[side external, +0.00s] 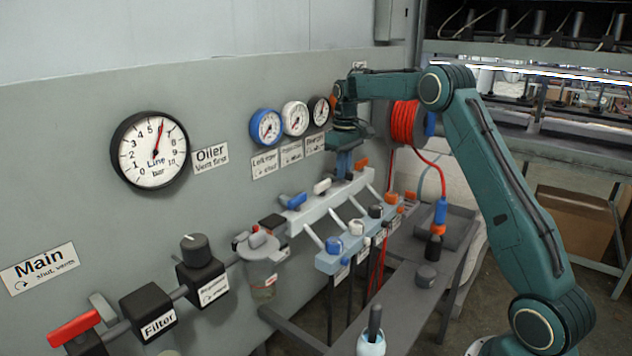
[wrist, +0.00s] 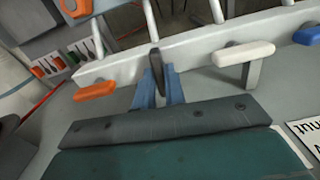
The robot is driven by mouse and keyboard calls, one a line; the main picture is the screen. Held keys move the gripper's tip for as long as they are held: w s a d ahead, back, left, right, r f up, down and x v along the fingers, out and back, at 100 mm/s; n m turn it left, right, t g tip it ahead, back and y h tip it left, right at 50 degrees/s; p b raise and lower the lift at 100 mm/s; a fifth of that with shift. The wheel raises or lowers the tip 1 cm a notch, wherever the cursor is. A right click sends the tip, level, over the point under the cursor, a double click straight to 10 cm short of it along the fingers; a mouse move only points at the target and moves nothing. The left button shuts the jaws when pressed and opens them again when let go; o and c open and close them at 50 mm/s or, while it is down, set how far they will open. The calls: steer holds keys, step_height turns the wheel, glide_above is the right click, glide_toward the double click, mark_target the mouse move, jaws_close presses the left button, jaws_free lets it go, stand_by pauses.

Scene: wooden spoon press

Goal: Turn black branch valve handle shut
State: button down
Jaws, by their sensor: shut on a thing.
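The black branch valve handle (wrist: 155,62) shows in the wrist view between the blue fingers of my gripper (wrist: 158,92), which are shut on it. It stands crosswise to the pale manifold bar, while the neighbouring handles lie roughly along the bar. In the side external view my gripper (side external: 343,166) reaches down at the far part of the manifold, between the white and orange handles. There the black handle is hidden by the fingers.
Neighbouring handles are the orange one (wrist: 95,91), the white one (wrist: 243,53) and the blue one (side external: 294,201). Three small gauges (side external: 295,118) hang on the wall beside my gripper. A red hose reel (side external: 402,122) is just behind. A lower outlet block (side external: 352,243) sits in front.

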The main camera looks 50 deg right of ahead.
steer(key=m, duration=0.8)
steer(key=shift+m, duration=0.4)
steer(key=m, duration=0.4)
steer(key=shift+m, duration=2.2)
steer(key=c, duration=1.5)
jaws_free()
steer(key=shift+o, duration=0.2)
steer(key=shift+r, duration=0.15)
